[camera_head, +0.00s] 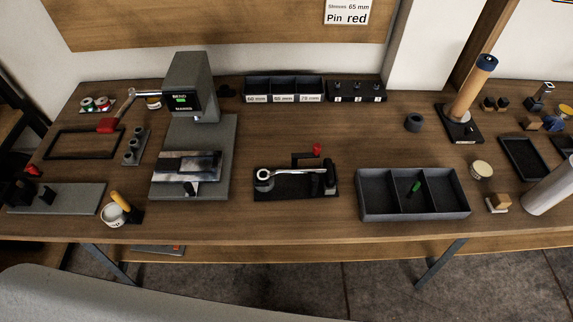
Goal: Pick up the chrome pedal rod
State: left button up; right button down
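A chrome rod with a ring-shaped end (290,172) lies across a dark fixture (298,193) in the middle of the bench. Its ring end is at the left and its other end meets a black upright part at the right. A red knob (317,149) stands just behind the rod. I take this to be the pedal rod, as no label marks it. Neither of my grippers can be made out in this view.
A grey press (190,88) with a chrome lever and red grip stands left of the rod. A grey divided tray (375,205) holding a small green item stands to the right. Labelled bins (284,88) line the back. Bare bench (330,222) lies in front of the fixture.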

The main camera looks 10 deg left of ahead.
aim_at(328, 170)
jog(key=l+u, duration=0.45)
jog(key=k+l+u, duration=0.1)
jog(key=l+u, duration=0.4)
jog(key=k+l+u, duration=0.2)
jog(key=l+u, duration=0.25)
